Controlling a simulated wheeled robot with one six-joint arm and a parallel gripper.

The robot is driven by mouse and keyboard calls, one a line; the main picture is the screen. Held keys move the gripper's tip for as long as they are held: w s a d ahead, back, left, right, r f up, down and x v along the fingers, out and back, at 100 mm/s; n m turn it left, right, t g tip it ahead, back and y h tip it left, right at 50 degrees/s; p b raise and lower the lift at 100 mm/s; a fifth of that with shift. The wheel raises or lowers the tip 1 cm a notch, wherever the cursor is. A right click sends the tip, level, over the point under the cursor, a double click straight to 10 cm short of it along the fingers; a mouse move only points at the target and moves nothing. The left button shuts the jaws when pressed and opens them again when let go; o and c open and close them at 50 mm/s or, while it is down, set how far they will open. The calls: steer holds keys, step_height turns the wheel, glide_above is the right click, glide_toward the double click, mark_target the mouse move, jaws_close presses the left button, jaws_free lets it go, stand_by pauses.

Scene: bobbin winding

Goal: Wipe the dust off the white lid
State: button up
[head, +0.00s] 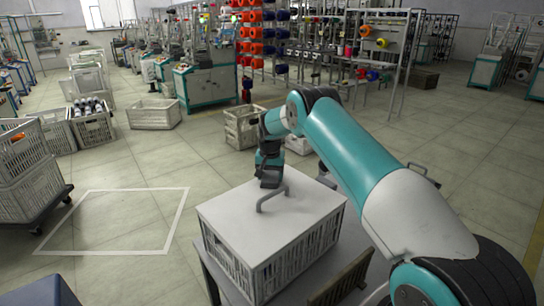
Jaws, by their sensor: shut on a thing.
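The white lid (265,231) lies flat on a slatted pale crate (289,266) at the lower middle of the head view. A grey bar handle (272,198) stands up from the lid. My gripper (270,178) points down over the far part of the lid, just behind the handle. It is shut on a small dark thing, which is hard to tell from the dark jaws. I cannot tell whether that thing touches the lid. Dust is too faint to make out on the lid at this size.
The crate stands on a grey table (206,262). A second grey handle (424,175) shows to the right, behind my arm. Open crates (243,127) stand on the floor behind. A white floor outline (177,222) at left encloses bare floor. Thread racks and machines line the back.

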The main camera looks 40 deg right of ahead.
steer(key=shift+r+p, duration=2.25)
steer(key=shift+r, duration=1.8)
